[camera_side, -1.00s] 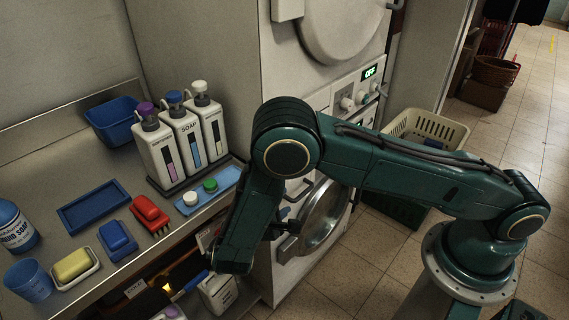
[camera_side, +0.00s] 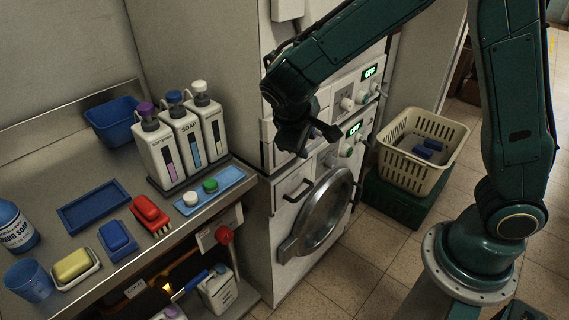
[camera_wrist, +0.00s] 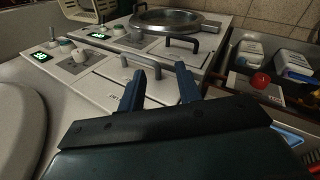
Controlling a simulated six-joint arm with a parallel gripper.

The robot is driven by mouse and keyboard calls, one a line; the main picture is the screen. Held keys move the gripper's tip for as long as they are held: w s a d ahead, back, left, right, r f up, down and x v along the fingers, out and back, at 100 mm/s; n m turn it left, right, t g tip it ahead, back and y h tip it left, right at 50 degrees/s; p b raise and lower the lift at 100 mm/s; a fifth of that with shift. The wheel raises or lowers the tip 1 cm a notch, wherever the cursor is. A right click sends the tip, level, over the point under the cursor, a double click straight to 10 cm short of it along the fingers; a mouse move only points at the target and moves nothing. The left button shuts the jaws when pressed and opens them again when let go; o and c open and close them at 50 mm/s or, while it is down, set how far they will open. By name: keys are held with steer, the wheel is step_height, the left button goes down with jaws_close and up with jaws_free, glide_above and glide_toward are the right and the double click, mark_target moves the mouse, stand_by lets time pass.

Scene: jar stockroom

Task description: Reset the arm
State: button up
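My arm is raised, with my gripper (camera_side: 312,143) in front of the upper part of the lower machine in the side view. In the wrist view my gripper (camera_wrist: 158,78) shows two dark blue fingers standing apart with nothing between them. The round door (camera_side: 323,214) looks shut in the side view. Both small displays (camera_side: 353,128) read OFF.
The counter at left bears three soap dispensers (camera_side: 181,138), a blue tray (camera_side: 93,206), brushes and a sponge dish (camera_side: 76,266). A cream basket (camera_side: 421,147) stands on a green crate (camera_side: 405,195) at right. A shelf with bottles (camera_side: 218,288) sits under the counter.

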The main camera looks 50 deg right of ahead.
steer(key=s+d+r+m+t+y, duration=0.1)
steer(key=s+r+t+y, duration=0.1)
steer(key=s+r, duration=0.4)
steer(key=s+d+r+m+t+y, duration=0.1)
steer(key=s+r+y, duration=0.3)
steer(key=s, duration=1)
step_height(320, 180, up, 3)
steer(key=shift+d+r+m+t, duration=0.2)
steer(key=shift+d+m+t, duration=0.1)
steer(key=shift+m+t, duration=0.25)
